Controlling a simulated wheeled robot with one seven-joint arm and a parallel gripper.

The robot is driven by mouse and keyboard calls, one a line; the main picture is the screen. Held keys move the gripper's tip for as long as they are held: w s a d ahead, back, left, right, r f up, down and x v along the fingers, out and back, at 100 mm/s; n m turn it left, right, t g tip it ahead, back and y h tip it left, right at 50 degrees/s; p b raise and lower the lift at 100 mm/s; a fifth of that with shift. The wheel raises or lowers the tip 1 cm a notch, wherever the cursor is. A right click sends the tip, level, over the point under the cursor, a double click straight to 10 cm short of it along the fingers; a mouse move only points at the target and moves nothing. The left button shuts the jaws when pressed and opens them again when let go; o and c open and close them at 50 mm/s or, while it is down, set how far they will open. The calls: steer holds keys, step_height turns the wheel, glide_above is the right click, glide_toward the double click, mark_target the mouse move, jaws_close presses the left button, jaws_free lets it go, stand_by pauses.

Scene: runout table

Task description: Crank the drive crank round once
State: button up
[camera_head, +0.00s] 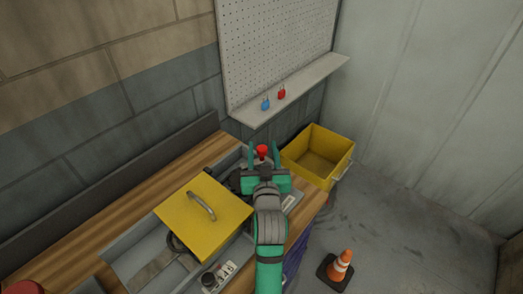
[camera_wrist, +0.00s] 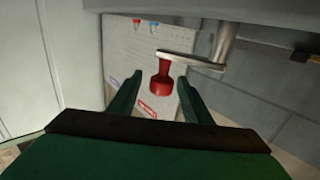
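The drive crank shows in the wrist view as a grey metal arm (camera_wrist: 192,61) on a round shaft (camera_wrist: 228,42), with a red knob (camera_wrist: 161,82) hanging from the arm's left end. In the head view the red knob (camera_head: 262,151) shows just beyond my gripper (camera_head: 262,160). My gripper is open, and in the wrist view its two green fingers (camera_wrist: 158,92) stand to the left and right of the knob, apart from it. The crank's arm and shaft are mostly hidden in the head view.
A yellow cover with a handle (camera_head: 203,214) lies on the machine on the wooden bench (camera_head: 185,168). A yellow bin (camera_head: 318,154) stands beyond the bench end. A shelf (camera_head: 300,88) holds a blue padlock (camera_head: 265,104) and a red padlock (camera_head: 281,94). A traffic cone (camera_head: 340,265) stands on the floor at right.

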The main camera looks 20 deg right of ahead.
steer(key=shift+s, duration=0.1)
steer(key=v, duration=1)
steer(key=shift+s+a, duration=0.15)
steer(key=shift+s, duration=0.1)
